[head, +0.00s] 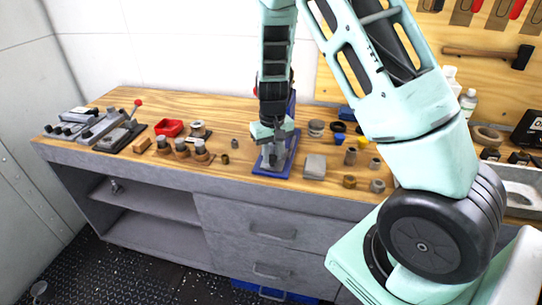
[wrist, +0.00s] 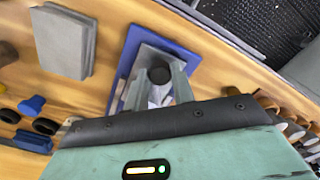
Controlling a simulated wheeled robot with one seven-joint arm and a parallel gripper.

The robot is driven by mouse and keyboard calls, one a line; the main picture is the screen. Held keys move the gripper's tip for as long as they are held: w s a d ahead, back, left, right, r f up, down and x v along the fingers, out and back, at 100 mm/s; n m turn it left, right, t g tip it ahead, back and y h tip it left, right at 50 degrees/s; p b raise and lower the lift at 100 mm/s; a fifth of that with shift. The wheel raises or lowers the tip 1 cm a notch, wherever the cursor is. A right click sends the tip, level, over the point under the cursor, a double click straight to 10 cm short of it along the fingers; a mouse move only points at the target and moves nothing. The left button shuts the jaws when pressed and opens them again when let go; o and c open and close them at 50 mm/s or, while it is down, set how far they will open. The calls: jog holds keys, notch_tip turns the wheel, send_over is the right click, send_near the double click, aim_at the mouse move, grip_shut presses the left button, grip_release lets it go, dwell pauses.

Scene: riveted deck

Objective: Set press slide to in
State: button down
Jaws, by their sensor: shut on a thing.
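The press stands on the bench with a blue base plate (head: 288,164), which also shows in the wrist view (wrist: 125,66). A grey metal slide (wrist: 150,53) lies over the blue plate, with a dark round knob (wrist: 159,75) on it. My gripper (head: 273,156) reaches down over the press from above. In the wrist view my gripper (wrist: 159,88) has a finger on each side of the knob and is shut on the press slide. The fingers and hand hide part of the slide, so how far it sits in or out is unclear.
A grey block (head: 315,166) stands close to the right of the press, with several small cylinders beyond it. A red tray (head: 169,127) and a lever device (head: 121,133) are to the left. The bench strip in front of the tray holds several knobbed parts.

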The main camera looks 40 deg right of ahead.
jog(key=shift+w+d, duration=0.85)
jog(key=shift+d, duration=0.15)
jog(key=c, duration=1.2)
grip_release()
jog(key=shift+o, duration=0.2)
notch_tip(320, 180, up, 17)
jog(key=shift+r+b, duration=0.2)
jog(key=shift+b, duration=0.2)
